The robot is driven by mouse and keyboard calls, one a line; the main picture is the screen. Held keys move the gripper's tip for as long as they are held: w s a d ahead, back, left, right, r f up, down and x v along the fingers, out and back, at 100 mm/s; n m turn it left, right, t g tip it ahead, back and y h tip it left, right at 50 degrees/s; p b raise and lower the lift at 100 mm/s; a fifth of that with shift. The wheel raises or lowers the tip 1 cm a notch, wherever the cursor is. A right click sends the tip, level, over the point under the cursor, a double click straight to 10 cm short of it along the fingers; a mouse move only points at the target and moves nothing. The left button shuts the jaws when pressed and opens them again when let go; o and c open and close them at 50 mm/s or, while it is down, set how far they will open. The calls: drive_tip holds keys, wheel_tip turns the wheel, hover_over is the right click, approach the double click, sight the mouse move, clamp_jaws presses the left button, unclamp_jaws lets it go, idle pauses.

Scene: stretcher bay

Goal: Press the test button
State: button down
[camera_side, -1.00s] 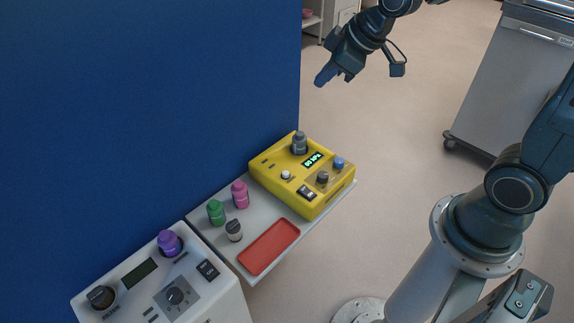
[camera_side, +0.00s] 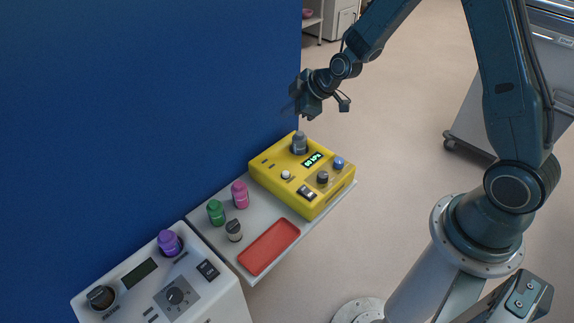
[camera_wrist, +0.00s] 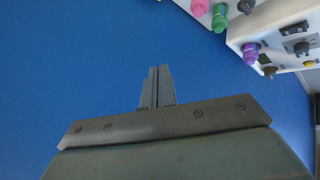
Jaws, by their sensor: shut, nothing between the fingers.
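The yellow device (camera_side: 276,186) sits at the far end of the grey shelf. It has a lit green display (camera_side: 313,159), a small white button (camera_side: 286,174), a blue knob or button (camera_side: 338,162), a dark knob (camera_side: 322,177) and a black rocker switch (camera_side: 306,192). I cannot read which control is the test button. My gripper (camera_side: 288,109) is above and behind the device, close to the blue wall, touching no control. In the wrist view my gripper's fingers (camera_wrist: 157,72) are together and empty, against blue. The yellow device is outside the wrist view.
A grey bottle (camera_side: 299,145) stands in the yellow device's back corner. A white device (camera_side: 212,291) with a purple bottle (camera_side: 169,243) stands at front left. The blue wall (camera_side: 150,100) borders the left.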

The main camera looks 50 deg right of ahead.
drive_tip(key=n, duration=0.2)
hover_over(289, 174)
wheel_tip(289, 174, down, 14)
drive_tip(key=r, duration=0.1)
drive_tip(key=shift+f+t, duration=0.5)
drive_tip(key=shift+f, duration=0.4)
drive_tip(key=shift+f, duration=0.1)
drive_tip(key=shift+f, duration=4.25)
